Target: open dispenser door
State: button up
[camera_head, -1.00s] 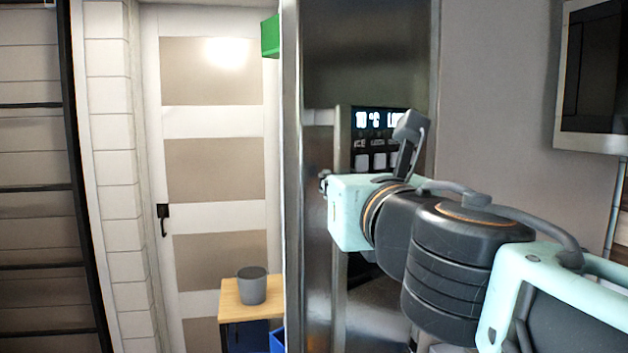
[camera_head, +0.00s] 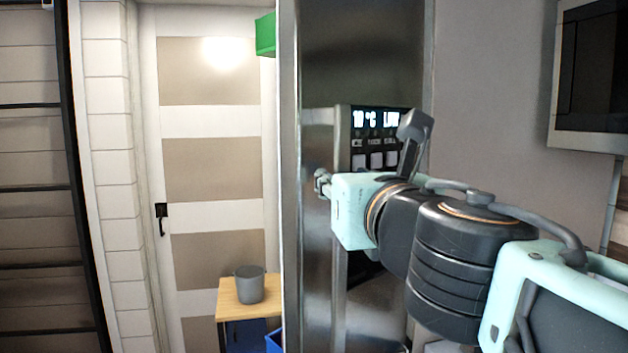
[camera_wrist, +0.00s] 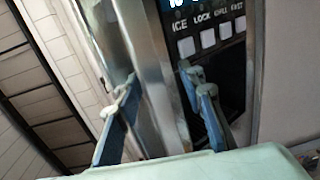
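The dispenser door (camera_head: 317,240) is the tall shiny steel front at centre in the head view, with a dark display and button panel (camera_head: 374,135) beside my arm. My gripper (camera_head: 321,184) is at the steel front, its fingers mostly hidden behind my pale green wrist. In the wrist view my gripper (camera_wrist: 161,92) has its two blue fingers wide apart, one on each side of a vertical steel strip (camera_wrist: 157,75). The right finger overlaps the button panel (camera_wrist: 210,38). I cannot tell whether either finger touches the steel. The door looks shut.
A small wooden table (camera_head: 230,308) with a grey pot (camera_head: 250,284) stands left of the steel unit. A green object (camera_head: 265,35) juts out at its upper left. A wall-mounted screen or cabinet (camera_head: 592,75) hangs at the right. A closed panelled door (camera_head: 210,170) is behind.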

jog(key=shift+s+a, duration=0.1)
jog(key=shift+a, duration=0.1)
jog(key=shift+s, duration=0.1)
jog(key=s+d, duration=0.1)
jog(key=s, duration=1)
jog(key=shift+s, duration=0.35)
